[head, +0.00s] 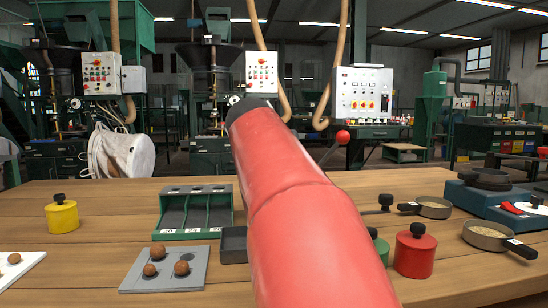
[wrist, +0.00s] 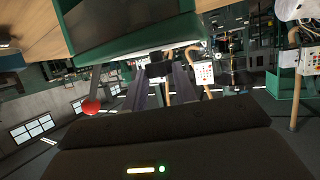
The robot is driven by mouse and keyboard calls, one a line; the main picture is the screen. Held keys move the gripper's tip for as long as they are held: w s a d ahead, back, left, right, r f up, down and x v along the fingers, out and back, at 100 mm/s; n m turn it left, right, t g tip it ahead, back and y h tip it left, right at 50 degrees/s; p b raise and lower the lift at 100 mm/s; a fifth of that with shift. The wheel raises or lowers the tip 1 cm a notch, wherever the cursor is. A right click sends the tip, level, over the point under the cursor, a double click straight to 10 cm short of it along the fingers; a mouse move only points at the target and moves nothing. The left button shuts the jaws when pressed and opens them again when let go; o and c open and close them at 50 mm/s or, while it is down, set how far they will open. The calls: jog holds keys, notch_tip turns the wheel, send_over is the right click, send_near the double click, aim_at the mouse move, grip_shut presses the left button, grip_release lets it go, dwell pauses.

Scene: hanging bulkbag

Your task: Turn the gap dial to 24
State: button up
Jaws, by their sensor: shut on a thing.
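My gripper (wrist: 165,82) shows in the wrist view, its two fingers shut on a dark knob (wrist: 158,70) just below a green machine (wrist: 130,50) with a dark panel. This knob looks like the gap dial, but no numbers or pointer can be read on it. A lever with a red ball (wrist: 91,106) stands out beside the machine; the ball also shows in the head view (head: 342,137). In the head view my red arm hides my gripper, the knob and most of that machine.
The wooden table (head: 100,215) holds a green three-slot tray (head: 195,233), a grey plate (head: 135,283) with brown balls, a yellow pot (head: 62,216) and a red pot (head: 415,253). Sieves (head: 487,237) and a blue scale (head: 468,197) stand at the right.

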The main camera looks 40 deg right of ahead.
jog(key=shift+s+d+n+t+y+p, duration=0.15)
jog(key=shift+n+t+y+p, duration=0.6)
jog(key=shift+n+t+y, duration=0.35)
jog(key=shift+n, duration=0.3)
jog(key=o, duration=1)
jog(key=shift+v, duration=3.9)
jog(key=shift+d, duration=0.1)
